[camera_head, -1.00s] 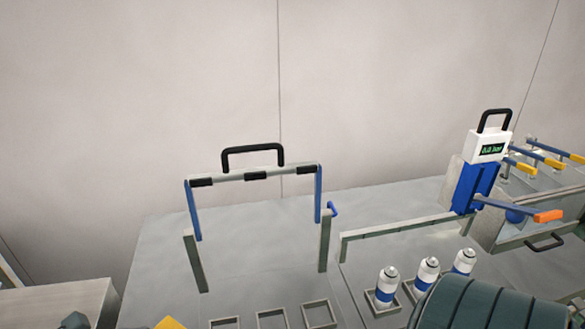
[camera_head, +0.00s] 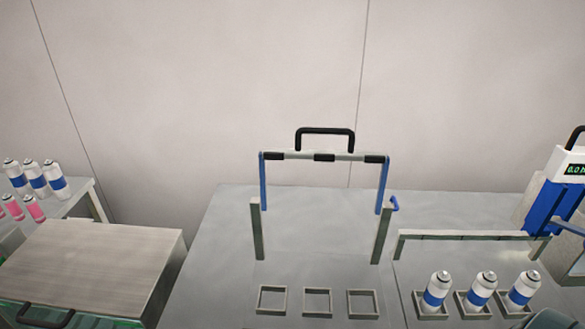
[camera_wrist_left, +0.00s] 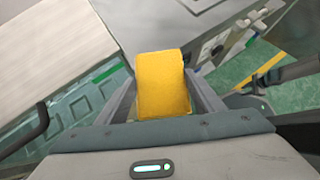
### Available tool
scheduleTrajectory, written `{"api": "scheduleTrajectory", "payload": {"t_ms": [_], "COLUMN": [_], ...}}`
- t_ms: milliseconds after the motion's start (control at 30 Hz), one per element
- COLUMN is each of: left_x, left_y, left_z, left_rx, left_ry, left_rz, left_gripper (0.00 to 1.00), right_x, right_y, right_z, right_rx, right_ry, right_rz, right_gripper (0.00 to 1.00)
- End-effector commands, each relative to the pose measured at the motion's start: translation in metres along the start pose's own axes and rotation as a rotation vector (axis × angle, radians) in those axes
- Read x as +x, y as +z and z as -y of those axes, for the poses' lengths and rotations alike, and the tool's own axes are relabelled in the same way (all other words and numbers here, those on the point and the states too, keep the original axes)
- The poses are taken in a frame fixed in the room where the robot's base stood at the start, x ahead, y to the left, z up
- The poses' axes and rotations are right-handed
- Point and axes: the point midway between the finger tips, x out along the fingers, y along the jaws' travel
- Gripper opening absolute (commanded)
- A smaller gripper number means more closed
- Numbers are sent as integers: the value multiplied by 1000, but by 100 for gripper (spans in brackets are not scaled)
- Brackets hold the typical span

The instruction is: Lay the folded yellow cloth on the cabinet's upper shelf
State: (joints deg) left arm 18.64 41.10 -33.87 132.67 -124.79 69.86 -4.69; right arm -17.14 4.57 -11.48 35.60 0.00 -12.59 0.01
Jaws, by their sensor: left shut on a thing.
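The folded yellow cloth (camera_wrist_left: 163,85) is held between the two grey fingers of my left gripper (camera_wrist_left: 164,92) in the left wrist view. The gripper is shut on it, and the cloth stands out beyond the fingers. The cabinet (camera_head: 95,260) is at the lower left of the head view, with a pale flat top, a greenish front and a dark handle (camera_head: 45,316). In the left wrist view its pale top (camera_wrist_left: 60,38) and greenish front (camera_wrist_left: 75,105) lie to the left of the cloth. The upper shelf cannot be made out. My right gripper is not in view.
A grey workbench (camera_head: 225,235) stands right of the cabinet, with a blue-and-grey frame (camera_head: 324,156) and empty square holders (camera_head: 317,302). Several cans stand at the right, including one blue-and-white can (camera_head: 436,290). More cans (camera_head: 38,178) stand on a table behind the cabinet.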

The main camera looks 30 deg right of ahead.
Motion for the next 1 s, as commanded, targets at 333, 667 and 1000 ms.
{"api": "scheduleTrajectory", "payload": {"t_ms": [333, 667, 1000], "left_x": [-43, -47, -46], "left_y": [-67, -71, -70], "left_z": [-42, -45, -45], "left_rx": [-72, -76, -76], "left_ry": [99, 108, 107], "left_rz": [-9, -6, -7], "left_gripper": [37, 37, 37], "right_x": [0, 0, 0], "right_y": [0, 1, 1], "right_z": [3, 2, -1], "right_rx": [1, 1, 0], "right_ry": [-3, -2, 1], "right_rz": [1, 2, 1], "right_gripper": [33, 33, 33]}}
